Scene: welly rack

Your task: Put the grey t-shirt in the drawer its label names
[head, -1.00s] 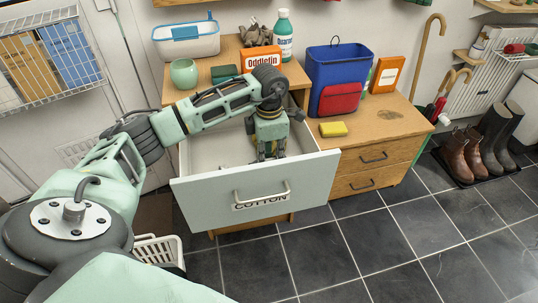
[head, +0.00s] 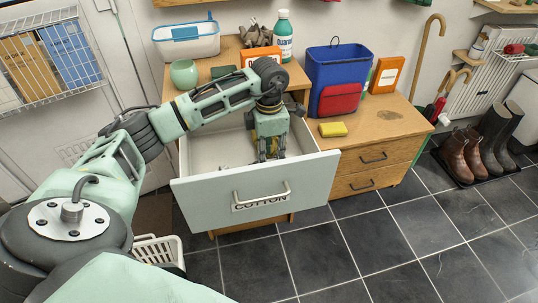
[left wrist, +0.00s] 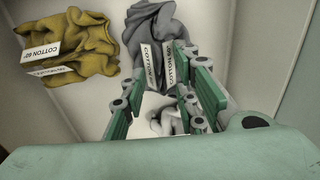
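The pale drawer (head: 310,180) labelled COTTON is pulled open. My left gripper (head: 271,152) points down inside it, fingers apart. In the left wrist view, a grey crumpled garment (left wrist: 168,22) with white COTTON 60° labels lies just beyond the open left gripper (left wrist: 158,100); I see no grip on it. A mustard-yellow garment (left wrist: 88,32), also labelled COTTON 60°, lies to its left. A pale grey-white item (left wrist: 165,121) shows between the fingers, partly hidden. In the head view the drawer front and my gripper hide most of the contents. My right gripper is out of view.
A blue bag (head: 335,68) with a red pocket and a yellow sponge (head: 333,129) stand on the wooden cabinet to the right. A green-white bottle (head: 283,38) and a mint pot (head: 184,73) stand behind the drawer. A white basket (head: 158,250) is on the floor. The tiled floor in front is clear.

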